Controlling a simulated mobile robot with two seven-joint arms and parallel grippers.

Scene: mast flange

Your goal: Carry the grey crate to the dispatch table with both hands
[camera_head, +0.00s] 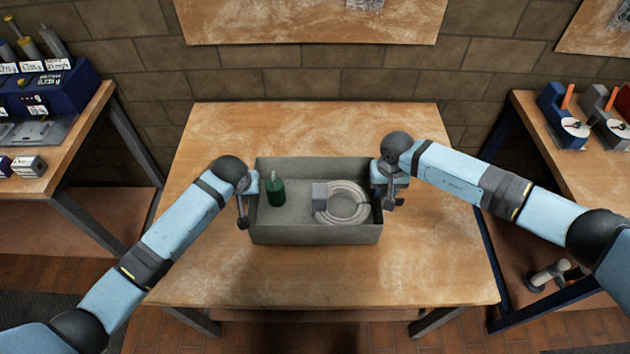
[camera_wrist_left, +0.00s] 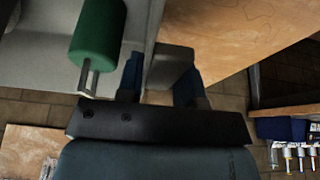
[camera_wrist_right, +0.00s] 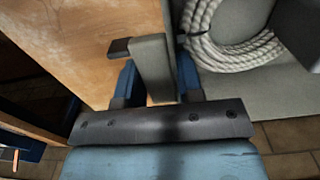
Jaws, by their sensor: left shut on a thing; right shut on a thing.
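The grey crate (camera_head: 315,235) is level over the middle of the wooden table (camera_head: 330,285); I cannot tell whether it touches the top. My left gripper (camera_head: 248,188) is shut on the crate's left wall, which shows between the fingers in the left wrist view (camera_wrist_left: 160,75). My right gripper (camera_head: 382,180) is shut on the right wall, also seen in the right wrist view (camera_wrist_right: 155,75).
A bench with a blue device (camera_head: 45,95) stands at the left. Another bench (camera_head: 570,150) with orange-and-blue items stands at the right. A brick wall with boards is behind. The table is bare around the crate.

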